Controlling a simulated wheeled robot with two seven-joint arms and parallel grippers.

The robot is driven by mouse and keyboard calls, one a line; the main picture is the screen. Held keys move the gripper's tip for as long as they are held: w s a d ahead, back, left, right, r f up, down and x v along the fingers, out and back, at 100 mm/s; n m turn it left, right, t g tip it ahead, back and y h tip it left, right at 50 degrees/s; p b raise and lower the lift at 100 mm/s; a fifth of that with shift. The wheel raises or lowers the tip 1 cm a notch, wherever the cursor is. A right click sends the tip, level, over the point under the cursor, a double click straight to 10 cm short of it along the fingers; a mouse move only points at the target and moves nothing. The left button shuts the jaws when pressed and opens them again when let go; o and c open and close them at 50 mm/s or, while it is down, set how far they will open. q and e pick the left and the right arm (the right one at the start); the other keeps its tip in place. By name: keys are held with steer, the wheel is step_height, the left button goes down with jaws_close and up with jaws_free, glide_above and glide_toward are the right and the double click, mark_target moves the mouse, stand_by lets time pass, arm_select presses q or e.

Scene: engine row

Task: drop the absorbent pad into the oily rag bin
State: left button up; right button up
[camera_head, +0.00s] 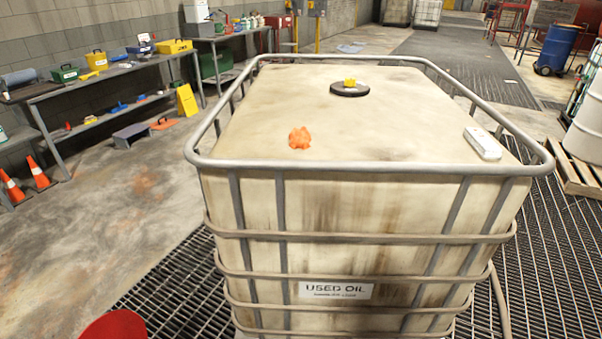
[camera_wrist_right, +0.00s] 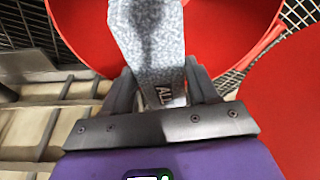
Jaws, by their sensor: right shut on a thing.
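The absorbent pad (camera_wrist_right: 152,40) is grey and speckled, with a dark stain and part of a dark printed word. My right gripper (camera_wrist_right: 163,82) is shut on it in the right wrist view. The pad's far end is cut off by the top edge. Behind the pad is the red bin (camera_wrist_right: 225,28), with a curved rim. A second red surface (camera_wrist_right: 288,105) lies at the right, perhaps its lid. In the head view a rounded red top (camera_head: 115,327) shows at the bottom left edge. My left gripper is not in view.
A caged used oil tank (camera_head: 350,200) fills the middle, with an orange crumpled item (camera_head: 299,138) and a white item (camera_head: 482,143) on top. Floor grating (camera_head: 165,285) surrounds it. Orange cones (camera_head: 38,172) and a laden bench (camera_head: 100,75) stand left.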

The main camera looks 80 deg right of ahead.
steer(key=o, duration=1.2)
steer(key=shift+r, duration=0.1)
steer(key=p+v, duration=0.2)
steer(key=v, duration=0.5)
steer(key=shift+a+r+p, duration=0.1)
steer(key=shift+r+p, duration=0.15)
steer(key=shift+p, duration=0.05)
